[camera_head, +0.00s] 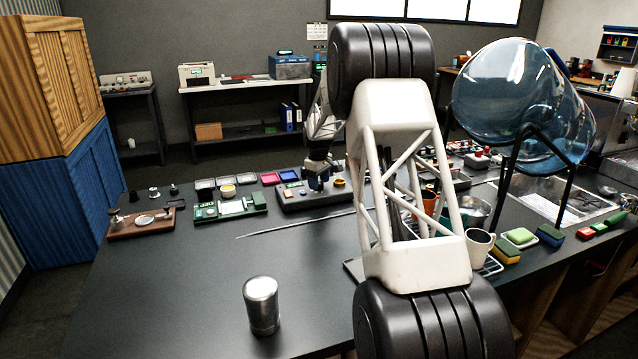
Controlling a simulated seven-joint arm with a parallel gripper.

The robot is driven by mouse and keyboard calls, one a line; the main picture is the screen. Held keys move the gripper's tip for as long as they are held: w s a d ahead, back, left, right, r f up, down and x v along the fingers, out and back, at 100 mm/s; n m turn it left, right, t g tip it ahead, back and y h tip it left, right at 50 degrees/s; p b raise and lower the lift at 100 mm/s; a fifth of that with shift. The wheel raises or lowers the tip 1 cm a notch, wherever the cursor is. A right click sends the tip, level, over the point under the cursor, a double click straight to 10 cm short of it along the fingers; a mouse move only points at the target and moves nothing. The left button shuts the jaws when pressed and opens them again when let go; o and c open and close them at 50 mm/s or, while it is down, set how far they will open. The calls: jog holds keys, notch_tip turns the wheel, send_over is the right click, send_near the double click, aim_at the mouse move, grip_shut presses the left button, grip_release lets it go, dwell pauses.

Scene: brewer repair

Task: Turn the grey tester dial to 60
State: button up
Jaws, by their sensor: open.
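A dark grey device (300,201) with several small knobs stands in the middle of the workbench, behind a thin rod. It looks like the tester, but its dial cannot be told apart from the other knobs, and no number can be read. My gripper (318,172) points down over this device, its fingertips close to the knobs. It is small and partly merged with the dark parts below. I cannot tell whether the fingers touch a knob. My white arm link covers part of the bench to the right of the device.
A green board (230,207) and a brown board (143,222) lie to the left. A metal cylinder (262,305) stands at the front. A white mug (479,247), sponges (507,252) and a large blue glass vessel (515,95) are at right.

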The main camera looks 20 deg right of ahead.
jog(key=shift+f, duration=0.3)
jog(key=c, duration=0.9)
jog(key=shift+m, duration=0.4)
jog(key=m, duration=0.3)
jog(key=shift+m, duration=2)
